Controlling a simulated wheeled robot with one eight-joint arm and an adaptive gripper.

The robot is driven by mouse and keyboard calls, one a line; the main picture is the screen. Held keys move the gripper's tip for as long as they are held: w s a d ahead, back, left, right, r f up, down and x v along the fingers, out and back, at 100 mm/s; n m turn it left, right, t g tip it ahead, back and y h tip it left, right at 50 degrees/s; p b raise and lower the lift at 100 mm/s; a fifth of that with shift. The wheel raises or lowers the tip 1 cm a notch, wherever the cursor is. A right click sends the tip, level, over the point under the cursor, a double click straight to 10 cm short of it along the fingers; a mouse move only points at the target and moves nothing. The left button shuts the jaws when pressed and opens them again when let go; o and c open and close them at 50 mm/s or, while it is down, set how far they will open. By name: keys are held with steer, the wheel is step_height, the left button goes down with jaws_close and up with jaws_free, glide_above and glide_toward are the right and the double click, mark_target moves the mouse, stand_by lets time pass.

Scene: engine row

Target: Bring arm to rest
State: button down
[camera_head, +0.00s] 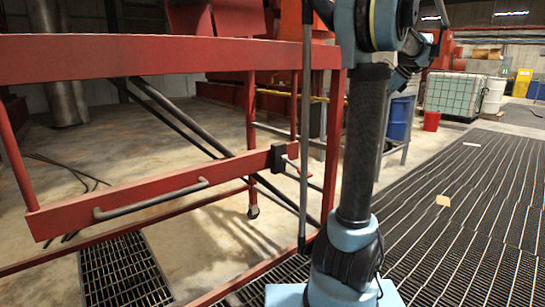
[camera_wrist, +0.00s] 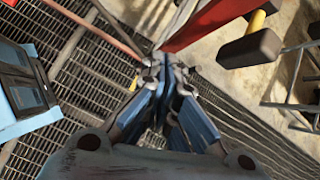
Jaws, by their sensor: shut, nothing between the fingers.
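My gripper (camera_wrist: 165,75) shows in the wrist view, pointing away from the camera. Its blue fingers are together with nothing held between them. Below the fingertips is dark floor grating, and the end of a red beam (camera_wrist: 210,22) lies just beyond them in the picture. In the head view my arm stands up right of centre, with a dark upright link and blue joints. I cannot make out the gripper in that view.
A red metal frame (camera_head: 150,50) stands close left of my arm, with a red bar carrying a grey handle (camera_head: 150,198). Dark floor grating (camera_head: 460,210) lies open to the right. A caged white tank (camera_head: 455,94), a blue drum (camera_head: 400,118) and a red bucket (camera_head: 431,121) stand farther back.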

steer(key=s+a+f+n+g+h, duration=0.1)
steer(key=s+a+f+n, duration=0.55)
steer(key=s+a, duration=0.3)
steer(key=s+a+f+n+g+h, duration=0.1)
steer(key=s+a+f+n+g, duration=0.1)
steer(key=s+a+f+n, duration=0.65)
steer(key=s+a+f+n+h, duration=0.1)
steer(key=s+f+n, duration=0.3)
steer(key=s+f, duration=0.4)
steer(key=s+a+f+n+h, duration=0.2)
steer(key=s+a+f+n, duration=0.2)
steer(key=s+f, duration=0.4)
steer(key=shift+s+a+f+n, duration=0.15)
steer(key=shift+a+f+n, duration=0.15)
steer(key=shift+f+n, duration=0.45)
steer(key=shift+f, duration=0.1)
